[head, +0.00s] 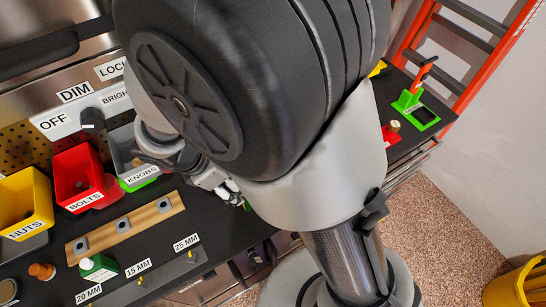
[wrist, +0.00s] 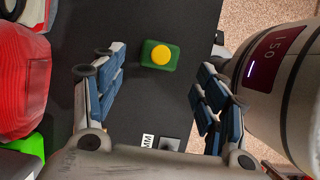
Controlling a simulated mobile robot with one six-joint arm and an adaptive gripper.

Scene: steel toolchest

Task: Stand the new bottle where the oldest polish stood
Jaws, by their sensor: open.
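In the wrist view a green bottle with a round yellow cap (wrist: 158,56) stands on the dark bench top, seen from above. My gripper (wrist: 160,68) is open, its blue-padded fingers on either side of the bottle in the picture; I cannot tell how far above it they are. In the head view my gripper (head: 232,190) is partly hidden by my arm. A white-and-green bottle (head: 98,267) and a brown-capped one (head: 41,271) stand at the lower left. A small tan-capped bottle (head: 392,127) stands on a red patch at the right. Which polish is oldest cannot be read.
Yellow nuts bin (head: 25,203), red bolts bin (head: 82,178) and grey knobs bin (head: 128,155) line the back. A wooden strip (head: 125,227) and a metal rail (head: 165,277) with size labels lie in front. A green holder (head: 415,108) with an orange-handled tool stands right.

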